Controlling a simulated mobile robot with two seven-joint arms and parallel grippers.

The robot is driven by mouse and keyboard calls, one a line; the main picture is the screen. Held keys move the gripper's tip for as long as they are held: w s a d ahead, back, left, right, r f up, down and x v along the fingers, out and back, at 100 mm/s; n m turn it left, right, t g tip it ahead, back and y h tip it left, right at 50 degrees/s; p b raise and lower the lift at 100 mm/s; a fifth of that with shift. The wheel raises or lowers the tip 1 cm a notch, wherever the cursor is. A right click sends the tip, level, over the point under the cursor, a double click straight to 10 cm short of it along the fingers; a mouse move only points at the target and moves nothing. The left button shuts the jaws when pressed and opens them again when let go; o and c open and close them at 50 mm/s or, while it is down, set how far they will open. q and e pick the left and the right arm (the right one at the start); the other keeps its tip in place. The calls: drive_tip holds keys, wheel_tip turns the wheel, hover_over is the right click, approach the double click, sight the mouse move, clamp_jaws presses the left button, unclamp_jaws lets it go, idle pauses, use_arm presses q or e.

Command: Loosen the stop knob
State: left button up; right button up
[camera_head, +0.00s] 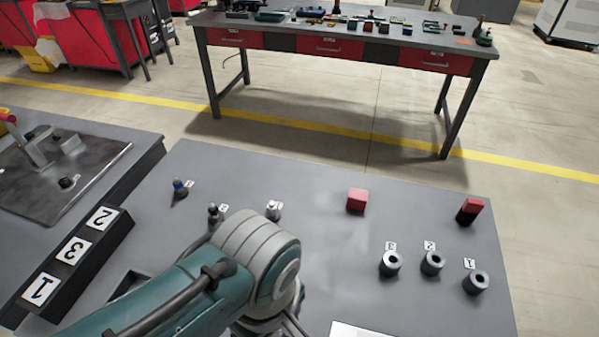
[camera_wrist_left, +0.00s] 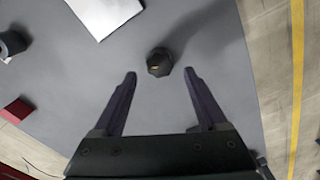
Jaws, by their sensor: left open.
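A dark, faceted knob (camera_wrist_left: 159,62) with a small orange mark on top stands on the grey table in the left wrist view. My left gripper (camera_wrist_left: 160,75) is open, with one finger on each side of the knob's near edge. Both fingers look apart from the knob, and nothing is held. I cannot tell the height between fingers and knob. In the head view my left arm covers the table's lower middle, and I cannot make out this knob there. My right gripper is not in view.
Three grey ring-like cylinders (camera_head: 432,262) stand at the right, with a red block (camera_head: 356,200) and a red-topped black block (camera_head: 469,211) behind. Small labelled pegs (camera_head: 180,188) stand at the left. A white sheet (camera_wrist_left: 105,14) lies near the knob. A numbered black block (camera_head: 73,250) is far left.

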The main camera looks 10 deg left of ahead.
use_arm(q)
wheel_tip(320, 180, up, 7)
drive_tip(key=p, duration=0.2)
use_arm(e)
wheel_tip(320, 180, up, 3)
